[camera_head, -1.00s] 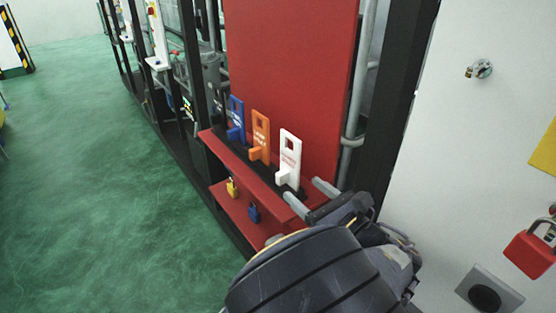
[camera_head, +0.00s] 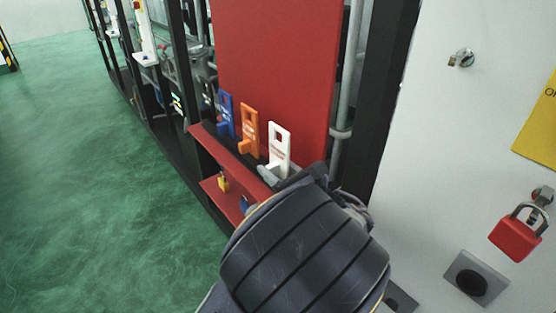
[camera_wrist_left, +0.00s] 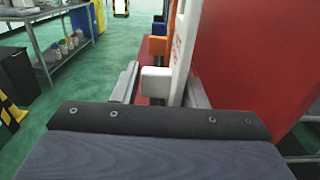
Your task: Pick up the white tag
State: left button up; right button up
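The white tag (camera_head: 279,146) stands upright on a red shelf, at the right end of a row of tags. It has a square hole near its top and a block at its lower front. My left gripper (camera_head: 274,174) is at its foot, largely hidden behind my wrist in the head view. In the left wrist view the gripper (camera_wrist_left: 162,74) is open, one finger on each side of the white tag's block (camera_wrist_left: 156,86). The white tag's plate (camera_wrist_left: 184,45) rises near the right finger; I cannot tell whether they touch. My right gripper is not in view.
An orange tag (camera_head: 249,136) and a blue tag (camera_head: 225,114) stand left of the white one. A red panel (camera_head: 275,65) rises close behind. A yellow padlock (camera_head: 223,182) and a blue padlock (camera_head: 244,204) hang below. A red padlock (camera_head: 515,238) is on the right wall.

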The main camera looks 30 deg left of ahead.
pick_arm(q)
jog(key=c, duration=0.5)
jog(key=shift+c, duration=0.3)
